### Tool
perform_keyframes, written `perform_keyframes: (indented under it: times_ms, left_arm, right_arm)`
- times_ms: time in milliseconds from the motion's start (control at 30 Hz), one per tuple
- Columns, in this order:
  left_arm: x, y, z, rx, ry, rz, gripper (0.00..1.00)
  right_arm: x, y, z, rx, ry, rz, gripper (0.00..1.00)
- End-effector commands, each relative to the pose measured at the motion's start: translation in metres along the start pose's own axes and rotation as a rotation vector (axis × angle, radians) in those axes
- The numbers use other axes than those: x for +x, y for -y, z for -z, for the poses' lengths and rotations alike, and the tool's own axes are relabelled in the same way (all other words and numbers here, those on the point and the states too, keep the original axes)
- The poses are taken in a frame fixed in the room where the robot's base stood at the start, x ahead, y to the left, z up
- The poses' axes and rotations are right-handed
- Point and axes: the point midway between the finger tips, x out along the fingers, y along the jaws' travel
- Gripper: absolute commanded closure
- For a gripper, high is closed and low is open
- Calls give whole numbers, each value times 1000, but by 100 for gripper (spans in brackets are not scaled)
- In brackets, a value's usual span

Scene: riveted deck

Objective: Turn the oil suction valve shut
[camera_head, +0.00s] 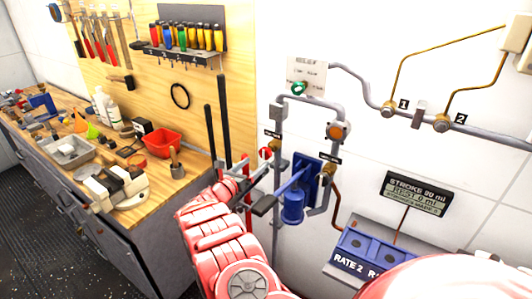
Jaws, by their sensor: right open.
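Two small dark labels mark brass valves on the grey pipework: one valve (274,145) on the left pipe, one (330,170) on the right pipe. The lettering is too small to read, so I cannot tell which is the oil suction valve. A red round piece (265,154) with a white mark sits beside the left valve. My right gripper (262,186) is open, just below and left of the left valve, in front of the pipework. I see nothing held in it. Its fingers partly cover the pipe. My left gripper is not in view.
A blue pump (293,207) with a lever stands just right of my gripper. A blue rate box (362,250) and a stroke display (417,194) are at right. A cluttered workbench (150,205) is at left. Two black bars stand upright behind my gripper.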

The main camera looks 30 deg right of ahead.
Motion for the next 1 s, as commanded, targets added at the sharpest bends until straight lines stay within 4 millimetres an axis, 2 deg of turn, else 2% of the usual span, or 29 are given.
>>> perform_keyframes:
  times_ms: [133, 433, 600, 933, 967, 1000]
  left_arm:
    - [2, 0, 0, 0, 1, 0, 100]
    - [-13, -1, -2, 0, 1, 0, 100]
    - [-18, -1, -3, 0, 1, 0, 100]
    - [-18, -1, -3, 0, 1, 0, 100]
    - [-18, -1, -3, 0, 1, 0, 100]
    - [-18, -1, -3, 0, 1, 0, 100]
  right_arm:
    - [24, 1, -1, 3, 2, -1, 11]
    - [66, 0, 3, 4, 1, 1, 11]
    - [76, -1, 2, 2, -1, -1, 11]
    - [78, -1, 0, 2, -1, -2, 11]
    - [78, -1, 0, 1, -1, -2, 13]
    - [78, -1, 0, 2, -1, -2, 20]
